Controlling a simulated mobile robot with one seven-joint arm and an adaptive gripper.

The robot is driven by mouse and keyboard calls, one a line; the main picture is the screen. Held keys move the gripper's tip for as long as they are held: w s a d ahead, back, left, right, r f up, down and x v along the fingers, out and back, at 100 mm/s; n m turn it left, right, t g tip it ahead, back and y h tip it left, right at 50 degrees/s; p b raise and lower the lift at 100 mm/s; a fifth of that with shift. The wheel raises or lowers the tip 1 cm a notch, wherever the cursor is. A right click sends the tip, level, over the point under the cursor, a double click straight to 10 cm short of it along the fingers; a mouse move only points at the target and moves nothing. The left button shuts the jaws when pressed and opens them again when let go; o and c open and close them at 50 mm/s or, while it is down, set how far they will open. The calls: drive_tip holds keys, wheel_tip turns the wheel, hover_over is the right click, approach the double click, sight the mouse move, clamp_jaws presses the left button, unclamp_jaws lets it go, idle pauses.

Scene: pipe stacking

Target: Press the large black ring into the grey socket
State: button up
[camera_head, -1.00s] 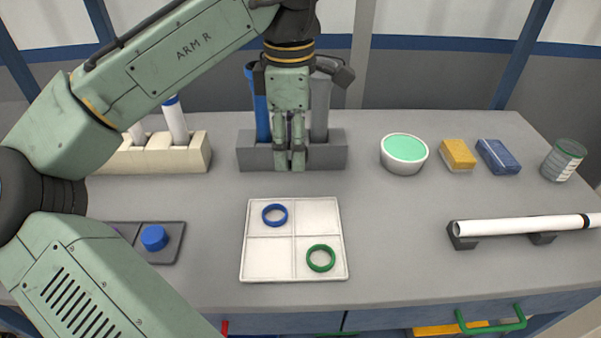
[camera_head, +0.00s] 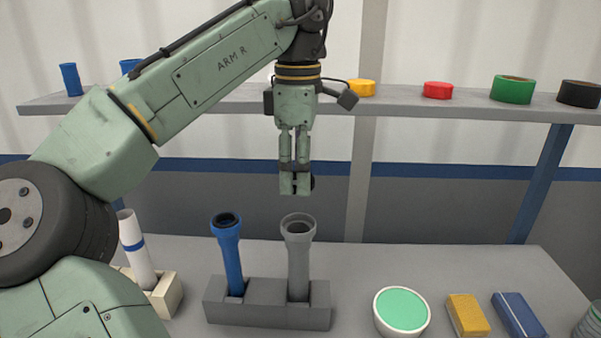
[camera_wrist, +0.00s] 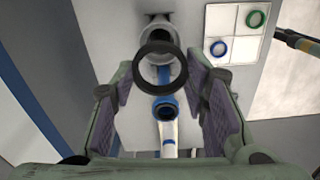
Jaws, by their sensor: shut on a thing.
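My gripper (camera_head: 295,190) points down above the pipe rack, just above the grey pipe's mouth in the picture. It is shut on the large black ring (camera_head: 312,183), which is mostly hidden behind the fingertips in the head view. In the wrist view the black ring (camera_wrist: 140,66) shows whole between the fingers (camera_wrist: 165,105) and overlaps the grey socket. The grey socket (camera_head: 298,217) is the flared, open top of an upright grey pipe, which also shows in the wrist view (camera_wrist: 157,28). The ring appears apart from the socket in the head view.
A blue pipe (camera_head: 231,260) with a dark ring at its mouth stands left of the grey one in the grey rack (camera_head: 265,318). A white pipe (camera_head: 137,250) stands further left. A shelf (camera_head: 410,105) with coloured rings runs behind. A green-topped bowl (camera_head: 402,311) sits right.

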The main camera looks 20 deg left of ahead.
drive_tip(key=shift+f+b, duration=0.7)
drive_tip(key=shift+f, duration=2.6)
drive_tip(key=shift+f+p, duration=0.25)
drive_tip(key=shift+p, duration=0.45)
drive_tip(key=o, duration=0.9)
drive_tip(key=o, duration=0.4)
drive_tip(key=shift+r, duration=0.1)
wheel_tip(320, 180, up, 7)
